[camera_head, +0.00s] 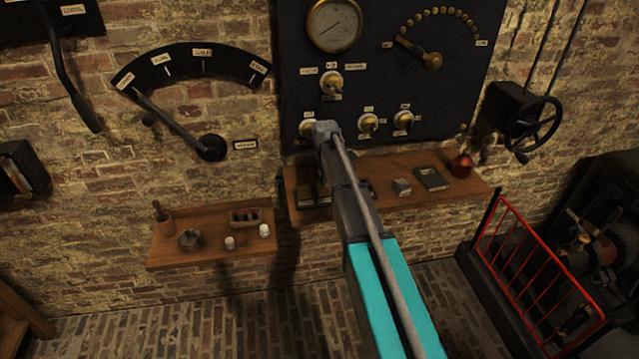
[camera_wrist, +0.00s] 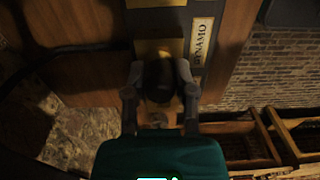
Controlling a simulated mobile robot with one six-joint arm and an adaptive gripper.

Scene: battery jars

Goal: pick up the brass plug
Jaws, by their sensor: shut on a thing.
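In the wrist view my gripper (camera_wrist: 160,72) is shut on a dark, rounded knob, which I take to be the handle of the brass plug (camera_wrist: 158,84). A finger sits on each side of it. In the head view my arm reaches up to the lower left of the dark panel (camera_head: 440,75) and hides the fingers and plug.
A wooden shelf (camera_head: 460,195) below the panel carries a small box (camera_head: 402,187), a dark book (camera_head: 431,179) and a reddish flask (camera_head: 462,166). A lower left shelf (camera_head: 205,258) holds a bowl (camera_head: 190,239) and small white jars. A red railing (camera_head: 540,265) stands at right.

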